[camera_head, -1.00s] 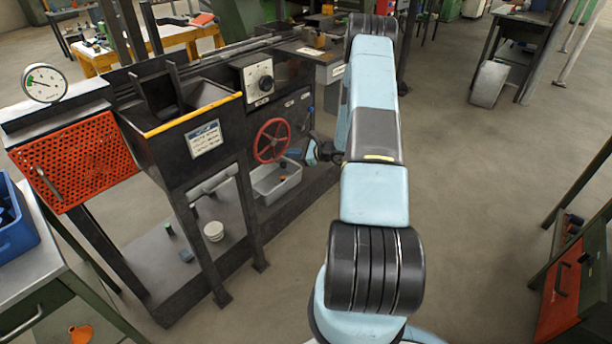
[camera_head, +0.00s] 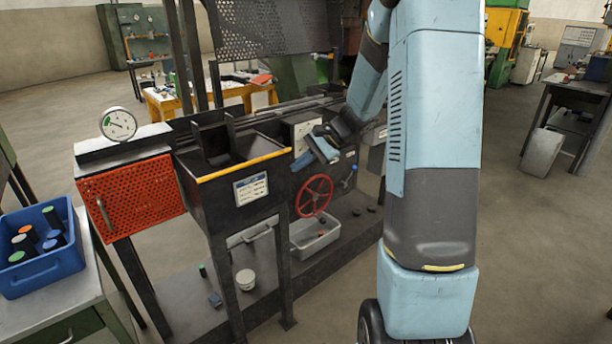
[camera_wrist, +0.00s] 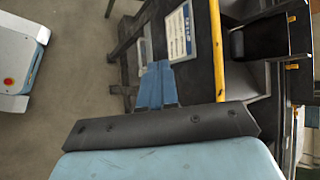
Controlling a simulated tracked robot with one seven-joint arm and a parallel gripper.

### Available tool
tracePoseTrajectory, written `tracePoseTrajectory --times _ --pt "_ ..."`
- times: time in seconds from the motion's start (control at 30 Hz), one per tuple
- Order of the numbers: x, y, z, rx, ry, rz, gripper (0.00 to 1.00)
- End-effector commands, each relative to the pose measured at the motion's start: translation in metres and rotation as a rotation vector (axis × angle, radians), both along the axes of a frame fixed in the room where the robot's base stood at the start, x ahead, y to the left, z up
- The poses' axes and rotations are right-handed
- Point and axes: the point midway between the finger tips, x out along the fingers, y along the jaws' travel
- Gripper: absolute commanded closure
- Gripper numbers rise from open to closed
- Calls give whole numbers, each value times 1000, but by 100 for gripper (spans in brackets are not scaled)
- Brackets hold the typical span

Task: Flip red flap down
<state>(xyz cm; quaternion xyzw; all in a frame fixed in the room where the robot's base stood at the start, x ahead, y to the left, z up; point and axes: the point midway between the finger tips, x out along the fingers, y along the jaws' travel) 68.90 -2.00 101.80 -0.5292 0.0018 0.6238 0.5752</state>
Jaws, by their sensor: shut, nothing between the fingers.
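The red perforated flap (camera_head: 140,192) is on the left front of the furnace, below the pressure gauge. Its panel stands upright, with a handle near its left edge. My gripper (camera_head: 322,150) is well to the right of the flap, in front of the dial box and above the red handwheel. In the wrist view, its blue fingers (camera_wrist: 157,84) are together and empty, near the white label plate (camera_wrist: 180,32) and the yellow-edged hopper. The red flap does not show in the wrist view.
The black hopper with a yellow front edge (camera_head: 243,165) stands between my gripper and the flap. The red handwheel (camera_head: 314,195) is below the gripper. A blue crate of dark cylinders (camera_head: 42,275) sits on a bench at the left. Open floor lies at the right.

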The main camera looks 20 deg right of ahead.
Motion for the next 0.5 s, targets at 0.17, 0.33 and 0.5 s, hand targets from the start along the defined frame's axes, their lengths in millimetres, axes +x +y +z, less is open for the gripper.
tracePoseTrajectory --times 0.17,0.33,0.5 --pt "-41 19 38 -133 -62 121 100" --pt "-81 31 66 -262 -121 228 100" --pt "-121 38 91 -394 -187 324 100"
